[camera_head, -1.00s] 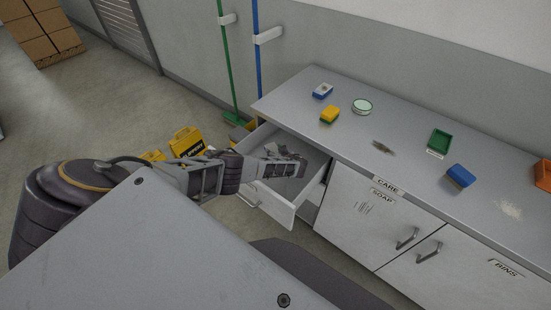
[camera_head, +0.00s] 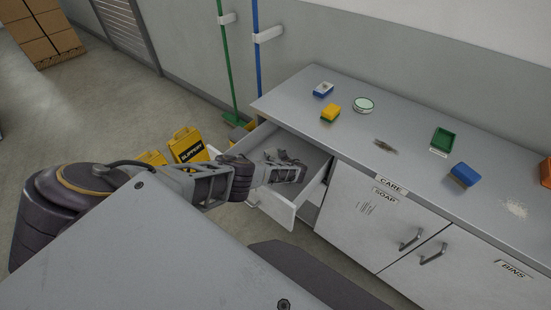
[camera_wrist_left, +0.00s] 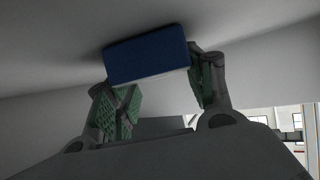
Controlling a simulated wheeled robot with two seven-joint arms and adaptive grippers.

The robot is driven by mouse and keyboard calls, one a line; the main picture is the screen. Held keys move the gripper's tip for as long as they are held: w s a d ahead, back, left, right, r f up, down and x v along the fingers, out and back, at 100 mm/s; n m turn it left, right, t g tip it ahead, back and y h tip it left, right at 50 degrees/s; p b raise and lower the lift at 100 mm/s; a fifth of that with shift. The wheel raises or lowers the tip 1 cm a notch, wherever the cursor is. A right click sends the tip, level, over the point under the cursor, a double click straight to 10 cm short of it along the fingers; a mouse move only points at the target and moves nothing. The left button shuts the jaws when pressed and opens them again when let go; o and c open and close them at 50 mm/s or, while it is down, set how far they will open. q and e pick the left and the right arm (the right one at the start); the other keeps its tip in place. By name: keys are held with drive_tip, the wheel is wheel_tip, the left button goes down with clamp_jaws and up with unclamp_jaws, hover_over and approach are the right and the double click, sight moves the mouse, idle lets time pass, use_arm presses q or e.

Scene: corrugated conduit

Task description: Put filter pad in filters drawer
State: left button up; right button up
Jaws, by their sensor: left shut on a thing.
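The open drawer (camera_head: 279,207) sticks out from the left end of the counter; no label is readable on its front. My left gripper (camera_head: 297,168) reaches into the drawer opening, low between its walls. In the left wrist view a dark blue pad (camera_wrist_left: 148,56) lies between the green-lined fingertips of this gripper (camera_wrist_left: 162,90), which is shut on it. I take it for the filter pad. The head view does not show this pad clearly, as the fingers cover it. My right gripper is not in view.
The counter (camera_head: 340,125) holds a blue-and-white block (camera_head: 323,89), a yellow sponge (camera_head: 331,112), a round tin (camera_head: 364,104), a green tray (camera_head: 442,140) and a blue block (camera_head: 465,174). Closed cabinet doors (camera_head: 365,220) lie right of the drawer.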

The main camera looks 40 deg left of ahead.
use_arm(q)
drive_tip(key=shift+f, duration=0.15)
drive_tip(key=o, duration=1)
drive_tip(key=shift+o, duration=0.3)
drive_tip(key=shift+d+r, duration=0.1)
drive_tip(key=shift+r, duration=0.15)
